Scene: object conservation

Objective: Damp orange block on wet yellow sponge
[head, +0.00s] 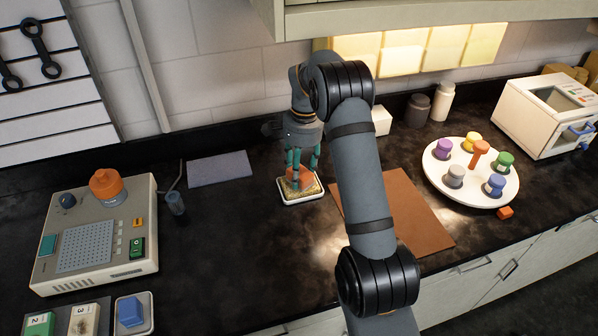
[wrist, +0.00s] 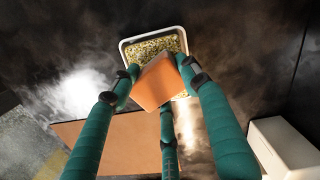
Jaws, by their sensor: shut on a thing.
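The orange block (head: 299,177) is between the teal fingers of my gripper (head: 301,163), over the yellow sponge. In the wrist view the block (wrist: 157,82) sits tilted between the fingertips (wrist: 158,76), and my gripper is shut on it. The yellow, speckled sponge (wrist: 150,48) lies in a white tray (wrist: 124,53); it also shows in the head view (head: 288,190), in its tray (head: 290,202). The block covers part of the sponge. I cannot tell whether the block touches it.
A brown mat (head: 410,207) lies right of the tray and a grey cloth (head: 220,168) behind left. A machine with an orange knob (head: 95,235) stands at left. A white turntable with coloured pegs (head: 440,180) and a white oven (head: 535,115) stand at right. Dark counter is clear in front.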

